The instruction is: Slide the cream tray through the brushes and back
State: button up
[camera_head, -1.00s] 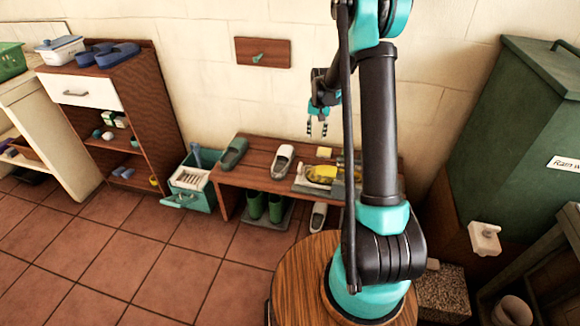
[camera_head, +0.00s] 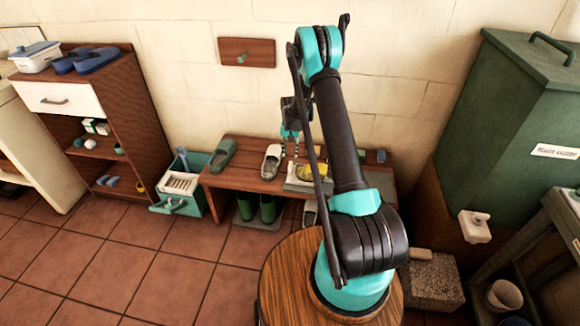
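A pale, cream-looking slatted tray (camera_head: 180,184) lies in a teal open box on the floor, left of the bench; I cannot tell for sure that it is the cream tray. Another tray, grey (camera_head: 306,187), lies on the bench with a yellow thing (camera_head: 314,171) on it, partly hidden by my arm. No brushes can be clearly made out. My gripper (camera_head: 290,150) points down over the bench, close to the grey shoe and the grey tray in the picture. Its fingers look apart, with nothing seen between them.
The wooden bench (camera_head: 238,179) holds a green clog (camera_head: 222,155) and a grey shoe (camera_head: 271,162). Green boots (camera_head: 266,208) stand below it. A brown shelf (camera_head: 145,120) is at left, a green tank (camera_head: 500,130) at right. The tiled floor in front is clear.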

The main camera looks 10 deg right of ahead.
aim_at(290, 165)
notch_tip(290, 165, down, 9)
jog(key=shift+f, duration=0.1)
dwell(0.4)
grip_shut()
